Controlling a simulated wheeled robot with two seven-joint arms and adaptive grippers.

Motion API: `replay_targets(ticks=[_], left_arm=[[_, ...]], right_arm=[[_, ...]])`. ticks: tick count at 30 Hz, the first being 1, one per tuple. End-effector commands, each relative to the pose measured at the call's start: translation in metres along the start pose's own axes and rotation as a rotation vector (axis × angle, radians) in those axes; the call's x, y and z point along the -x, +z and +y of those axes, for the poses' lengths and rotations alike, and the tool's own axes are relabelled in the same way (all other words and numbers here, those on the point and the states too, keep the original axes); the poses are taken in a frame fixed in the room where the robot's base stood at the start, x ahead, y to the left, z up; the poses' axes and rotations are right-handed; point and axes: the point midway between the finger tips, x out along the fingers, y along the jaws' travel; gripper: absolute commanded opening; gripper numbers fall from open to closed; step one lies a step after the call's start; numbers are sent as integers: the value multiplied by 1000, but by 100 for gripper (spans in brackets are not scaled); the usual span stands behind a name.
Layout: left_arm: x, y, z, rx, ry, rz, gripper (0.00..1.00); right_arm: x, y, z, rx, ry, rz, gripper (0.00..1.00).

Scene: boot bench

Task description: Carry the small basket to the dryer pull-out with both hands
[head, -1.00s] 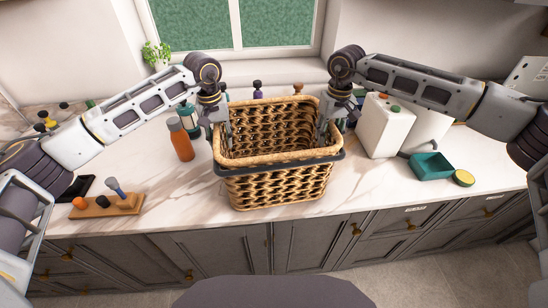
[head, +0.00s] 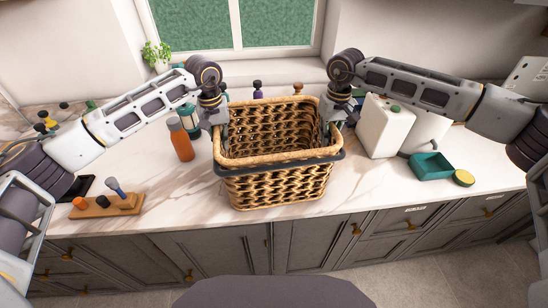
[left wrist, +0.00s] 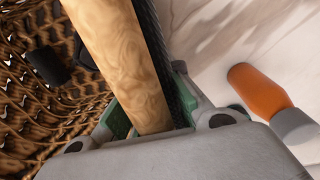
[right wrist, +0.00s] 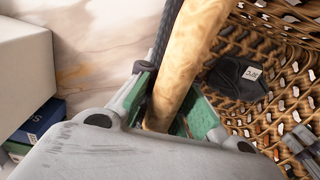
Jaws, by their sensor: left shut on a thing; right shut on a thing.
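The small basket (head: 278,188), woven brown wicker with a pale rim and a dark band below it, stands upright on the marble counter. My left gripper (head: 222,134) is shut on its left rim; in the left wrist view the green-padded fingers (left wrist: 150,115) straddle the pale rim and dark band. My right gripper (head: 326,130) is shut on the right rim, with its fingers (right wrist: 172,110) on both sides of it. A dark piece with a white label (right wrist: 238,78) shows inside the basket. I cannot make out the dryer pull-out.
An orange bottle (head: 181,142) stands left of the basket, near a wooden board (head: 108,206) with small items. White containers (head: 385,128), a teal tray (head: 432,166) and a yellow-green round thing (head: 464,178) are to the right. Grey cabinets (head: 230,253) run below the counter.

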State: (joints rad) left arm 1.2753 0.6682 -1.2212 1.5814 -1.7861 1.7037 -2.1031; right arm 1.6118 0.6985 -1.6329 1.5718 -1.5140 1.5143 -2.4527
Motion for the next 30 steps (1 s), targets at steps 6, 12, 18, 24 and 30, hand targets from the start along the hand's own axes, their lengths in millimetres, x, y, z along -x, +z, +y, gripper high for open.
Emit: replay_targets(ticks=[6, 12, 18, 24, 30], left_arm=[[0, 0, 0, 1, 0, 0, 0], [2, 0, 0, 1, 1, 2, 0], [4, 0, 0, 1, 1, 2, 0], [10, 0, 0, 1, 1, 2, 0], [17, -1, 0, 1, 0, 2, 0]], right_arm=[[0, 0, 0, -1, 1, 0, 0], [2, -1, 0, -1, 0, 2, 0], [4, -1, 0, -1, 0, 2, 0], [10, -1, 0, -2, 0, 2, 0], [17, -1, 0, -2, 0, 2, 0]])
